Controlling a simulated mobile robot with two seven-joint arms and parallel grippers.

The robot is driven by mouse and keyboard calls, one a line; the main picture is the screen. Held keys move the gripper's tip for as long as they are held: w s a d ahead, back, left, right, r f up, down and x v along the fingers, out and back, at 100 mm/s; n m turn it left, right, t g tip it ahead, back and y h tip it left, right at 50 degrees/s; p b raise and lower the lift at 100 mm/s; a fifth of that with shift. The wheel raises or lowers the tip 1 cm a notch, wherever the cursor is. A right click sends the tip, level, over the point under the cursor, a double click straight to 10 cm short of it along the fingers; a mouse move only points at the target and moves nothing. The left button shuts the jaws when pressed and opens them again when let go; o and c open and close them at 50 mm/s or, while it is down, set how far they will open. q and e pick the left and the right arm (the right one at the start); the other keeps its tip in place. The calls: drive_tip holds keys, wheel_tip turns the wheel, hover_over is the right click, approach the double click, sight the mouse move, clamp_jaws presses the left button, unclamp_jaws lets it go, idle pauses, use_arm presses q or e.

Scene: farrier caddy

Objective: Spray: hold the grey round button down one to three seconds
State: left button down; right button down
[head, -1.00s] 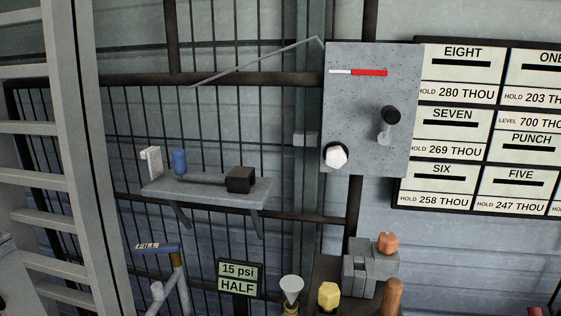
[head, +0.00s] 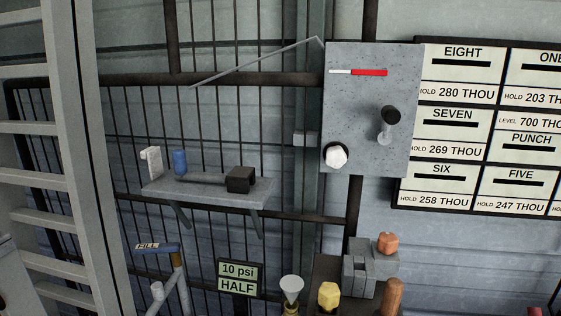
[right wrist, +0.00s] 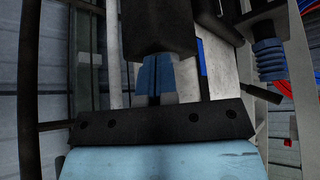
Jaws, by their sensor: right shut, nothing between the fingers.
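I cannot pick out the grey round button for certain in either view. A grey panel (head: 350,105) hangs in the head view, with a white faceted knob (head: 336,156) low on its left and a black-tipped lever (head: 389,119) to the right. A sign (head: 239,277) reads 10 psi, HALF. In the right wrist view my right gripper (right wrist: 157,62) is shut and empty, its tips against or behind a black block. My left gripper is in neither view.
A shelf (head: 215,193) carries a hammer (head: 240,179), a blue cylinder (head: 180,161) and a white piece (head: 151,160). Grey blocks (head: 358,275) and coloured knobs stand at bottom centre. A ladder (head: 38,180) rises at the left. Label boards (head: 457,122) cover the right wall.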

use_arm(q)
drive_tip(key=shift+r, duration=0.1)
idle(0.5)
